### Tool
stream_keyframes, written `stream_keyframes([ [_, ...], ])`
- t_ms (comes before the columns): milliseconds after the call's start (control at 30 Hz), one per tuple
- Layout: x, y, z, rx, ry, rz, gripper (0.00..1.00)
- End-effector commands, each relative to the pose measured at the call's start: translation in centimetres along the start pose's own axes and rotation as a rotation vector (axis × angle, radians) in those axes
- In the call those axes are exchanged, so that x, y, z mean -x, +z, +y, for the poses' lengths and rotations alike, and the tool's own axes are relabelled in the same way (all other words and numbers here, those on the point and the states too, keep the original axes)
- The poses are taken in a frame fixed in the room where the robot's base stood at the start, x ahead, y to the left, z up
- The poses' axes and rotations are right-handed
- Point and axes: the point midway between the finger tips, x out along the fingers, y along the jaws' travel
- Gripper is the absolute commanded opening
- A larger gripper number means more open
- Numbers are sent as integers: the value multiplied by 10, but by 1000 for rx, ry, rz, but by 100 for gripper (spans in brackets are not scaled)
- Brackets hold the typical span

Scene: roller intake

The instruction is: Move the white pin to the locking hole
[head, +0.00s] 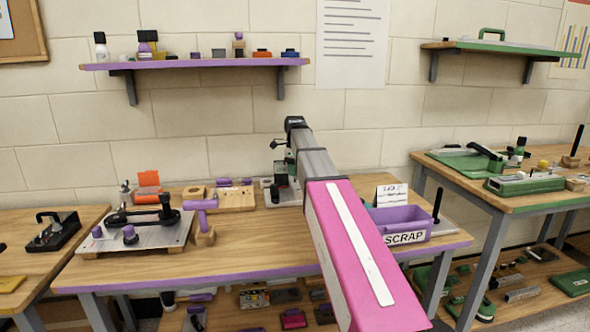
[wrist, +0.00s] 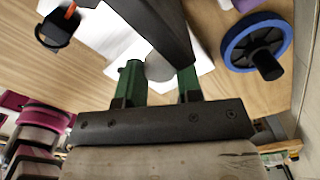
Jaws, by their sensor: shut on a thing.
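In the wrist view, my gripper (wrist: 160,75) has two green fingers shut on a pale, rounded piece (wrist: 157,69), which looks like the white pin. A dark bar (wrist: 150,22) crosses in front and hides part of it. A white plate (wrist: 100,38) lies beyond the fingers. In the head view, my gripper (head: 291,168) is over the back middle of the purple-edged table (head: 250,258), by a small black fixture (head: 275,192). The pin cannot be made out there. I cannot pick out the locking hole in either view.
In the wrist view, a blue-rimmed wheel with a black knob (wrist: 256,43) is right of the fingers. A black-and-orange piece (wrist: 60,22) is at left. In the head view, a purple SCRAP bin (head: 404,224) stands right of my arm; a clamp plate (head: 130,235) sits left.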

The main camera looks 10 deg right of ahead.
Motion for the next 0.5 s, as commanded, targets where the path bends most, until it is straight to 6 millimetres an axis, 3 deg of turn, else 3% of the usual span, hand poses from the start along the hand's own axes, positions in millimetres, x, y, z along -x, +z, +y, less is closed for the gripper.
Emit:
stream_keyframes([
  [500,-11,0,0,0,-1,0,20],
])
